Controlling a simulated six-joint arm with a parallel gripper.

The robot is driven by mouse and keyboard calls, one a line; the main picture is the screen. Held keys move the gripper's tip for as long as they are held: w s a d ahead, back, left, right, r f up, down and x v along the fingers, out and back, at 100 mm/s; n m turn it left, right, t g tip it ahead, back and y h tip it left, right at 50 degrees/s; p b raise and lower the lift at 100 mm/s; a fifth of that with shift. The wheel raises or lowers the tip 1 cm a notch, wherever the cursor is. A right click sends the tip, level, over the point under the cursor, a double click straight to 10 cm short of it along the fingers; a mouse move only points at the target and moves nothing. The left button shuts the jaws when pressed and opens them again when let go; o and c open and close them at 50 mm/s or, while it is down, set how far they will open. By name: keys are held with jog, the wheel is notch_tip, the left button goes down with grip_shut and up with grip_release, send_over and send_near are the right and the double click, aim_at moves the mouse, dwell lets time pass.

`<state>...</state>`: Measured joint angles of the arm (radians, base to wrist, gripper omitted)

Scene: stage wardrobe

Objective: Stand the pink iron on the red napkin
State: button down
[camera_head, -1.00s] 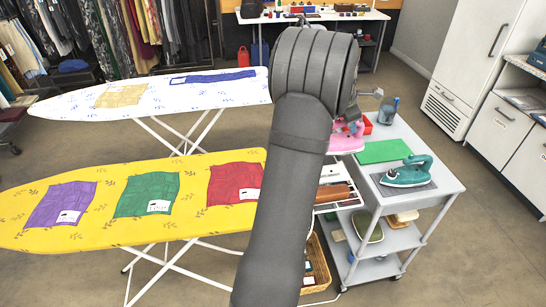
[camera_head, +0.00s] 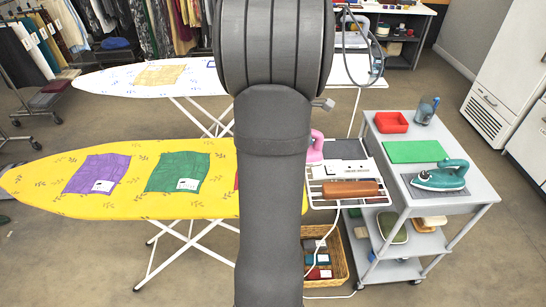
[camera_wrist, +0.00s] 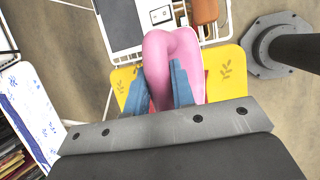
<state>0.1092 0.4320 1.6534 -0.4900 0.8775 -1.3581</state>
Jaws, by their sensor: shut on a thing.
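The pink iron (camera_wrist: 172,52) is in my gripper (camera_wrist: 160,75), whose blue fingers are on either side of its handle in the wrist view. In the head view only a small part of the pink iron (camera_head: 316,147) shows, right of my arm and left of the dark iron rest. The red napkin (camera_head: 237,182) lies on the yellow ironing board (camera_head: 122,206); only a thin sliver shows, and my arm hides the rest. My gripper is hidden behind my arm in the head view. The iron hides part of the yellow board's end in the wrist view.
A green napkin (camera_head: 178,172) and a purple napkin (camera_head: 97,174) lie on the same board. The grey cart (camera_head: 478,193) carries a teal iron (camera_head: 442,176), green cloth and red tray. A white board (camera_head: 110,80) stands behind.

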jog(key=w+a+f, duration=0.6)
jog(key=a+f, duration=0.2)
jog(key=f, duration=0.1)
jog(key=shift+f, duration=0.4)
jog(key=shift+s+f, duration=0.1)
jog(key=shift+f, duration=0.2)
jog(key=shift+s+f, duration=0.1)
jog(key=shift+f, duration=0.4)
jog(key=c, duration=1.4)
grip_release()
jog(key=shift+o, duration=0.8)
jog(key=shift+r, duration=0.15)
